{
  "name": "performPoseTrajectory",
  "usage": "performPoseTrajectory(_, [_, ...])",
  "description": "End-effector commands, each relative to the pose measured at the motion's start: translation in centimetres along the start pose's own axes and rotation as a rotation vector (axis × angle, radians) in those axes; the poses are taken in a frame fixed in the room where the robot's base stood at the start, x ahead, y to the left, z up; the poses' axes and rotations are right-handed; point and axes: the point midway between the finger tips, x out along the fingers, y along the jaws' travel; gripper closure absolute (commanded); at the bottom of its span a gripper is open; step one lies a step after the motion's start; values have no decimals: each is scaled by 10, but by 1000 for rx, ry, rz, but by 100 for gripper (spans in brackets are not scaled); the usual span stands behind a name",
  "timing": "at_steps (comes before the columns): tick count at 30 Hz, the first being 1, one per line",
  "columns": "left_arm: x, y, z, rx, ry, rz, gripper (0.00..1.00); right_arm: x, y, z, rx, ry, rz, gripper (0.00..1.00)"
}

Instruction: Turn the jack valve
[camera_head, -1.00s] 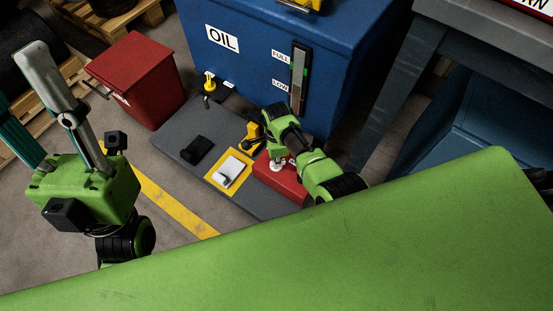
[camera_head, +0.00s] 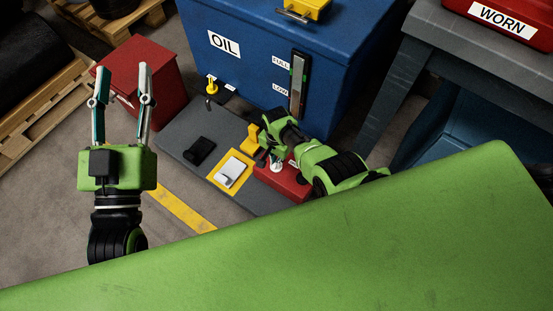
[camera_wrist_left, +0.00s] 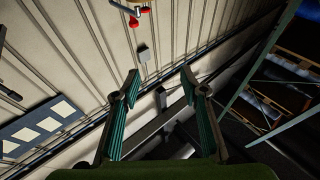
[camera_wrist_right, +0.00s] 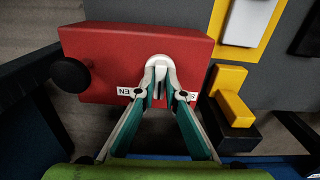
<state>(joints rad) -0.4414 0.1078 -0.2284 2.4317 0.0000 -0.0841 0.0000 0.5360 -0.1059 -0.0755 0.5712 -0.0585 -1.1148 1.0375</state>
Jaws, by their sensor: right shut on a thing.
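The jack valve (camera_wrist_right: 159,61) is a pale, rounded handle on top of a red box (camera_wrist_right: 95,48), with white labels on either side, seen in the right wrist view. My right gripper (camera_wrist_right: 158,82) is shut on the valve, with its fingertips on both sides of the handle. In the head view the red box (camera_head: 291,187) sits on a grey mat, and my right arm hides part of it. My left gripper (camera_head: 123,69) is raised, open and empty, far to the left of the valve; it also shows open in the left wrist view (camera_wrist_left: 158,80).
A blue oil tank (camera_head: 262,75) stands behind the grey mat (camera_head: 182,137). A yellow block (camera_wrist_right: 232,97) and a white piece on a yellow plate (camera_head: 218,179) are close to the red box. A red bin (camera_head: 143,75) stands behind my left gripper. A green surface (camera_head: 300,240) fills the foreground.

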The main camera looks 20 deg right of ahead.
Motion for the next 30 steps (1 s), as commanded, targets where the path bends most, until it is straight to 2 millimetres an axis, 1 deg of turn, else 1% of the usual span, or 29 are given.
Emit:
performPoseTrajectory(6, [-2,-3,21,4,-104,-6,60,0,0,1,-204,-2,1,100])
performPoseTrajectory(13, [-5,-5,37,5,-181,-9,60,0,0,0,-418,-1,1,100])
performPoseTrajectory(21, [-8,-6,47,7,-231,-12,60,0,0,1,-621,-3,1,100])
performPoseTrajectory(30, [-10,-7,52,7,-256,-13,60,1,0,1,-750,-3,1,100])
